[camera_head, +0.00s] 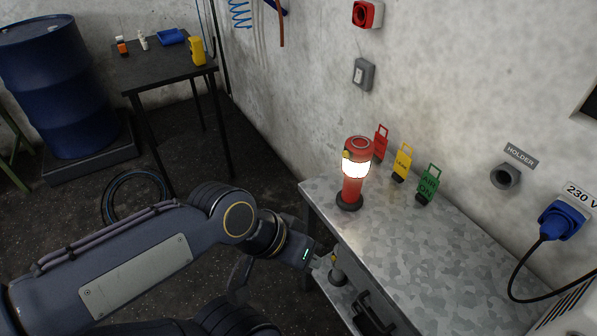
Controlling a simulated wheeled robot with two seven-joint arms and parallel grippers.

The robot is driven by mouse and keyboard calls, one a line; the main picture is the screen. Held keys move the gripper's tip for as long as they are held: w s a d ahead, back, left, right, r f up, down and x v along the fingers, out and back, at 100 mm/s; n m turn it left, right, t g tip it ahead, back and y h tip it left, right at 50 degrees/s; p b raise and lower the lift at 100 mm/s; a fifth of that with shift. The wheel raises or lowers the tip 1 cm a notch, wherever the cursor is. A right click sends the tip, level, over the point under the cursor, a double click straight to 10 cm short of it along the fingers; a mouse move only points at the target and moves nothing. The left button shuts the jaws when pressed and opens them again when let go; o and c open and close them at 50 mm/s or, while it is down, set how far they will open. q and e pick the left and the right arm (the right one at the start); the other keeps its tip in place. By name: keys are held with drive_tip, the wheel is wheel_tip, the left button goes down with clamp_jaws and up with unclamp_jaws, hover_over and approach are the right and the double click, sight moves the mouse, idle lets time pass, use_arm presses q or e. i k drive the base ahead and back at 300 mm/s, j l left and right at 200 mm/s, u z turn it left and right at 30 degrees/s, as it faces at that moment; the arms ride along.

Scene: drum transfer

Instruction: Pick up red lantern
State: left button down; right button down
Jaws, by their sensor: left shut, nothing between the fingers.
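The red lantern (352,190) stands upright on the metal-topped table (440,235), near its back left corner. It has a red cap, a glowing white band, a red body and a dark round base. My left gripper (322,263) is shut and empty. In the picture it is below and left of the lantern, by the table's left front edge and apart from the lantern. Its fingertips are small and partly hard to make out. My right gripper is not in view.
Red (380,143), yellow (402,162) and green (428,185) tags stand behind the lantern along the wall. A holder socket (506,177) and blue plug (562,220) with black cable are at right. A blue drum (58,85) and dark table (160,68) stand far left. The tabletop's front is clear.

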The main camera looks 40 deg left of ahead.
sight(361, 148)
drive_tip(key=u, duration=0.95)
drive_tip(key=i+j+z, duration=0.15)
drive_tip(key=j, duration=0.25)
drive_tip(key=i+j+z, duration=0.2)
drive_tip(key=j, duration=0.25)
drive_tip(key=i+j+z, duration=0.15)
drive_tip(key=j, duration=0.3)
drive_tip(key=i+j+z, duration=0.2)
drive_tip(key=j, duration=0.3)
drive_tip(key=i+j+z, duration=0.15)
drive_tip(key=j, duration=0.3)
drive_tip(key=i+j+z, duration=0.2)
drive_tip(key=j, duration=0.35)
drive_tip(key=l+z, duration=0.05)
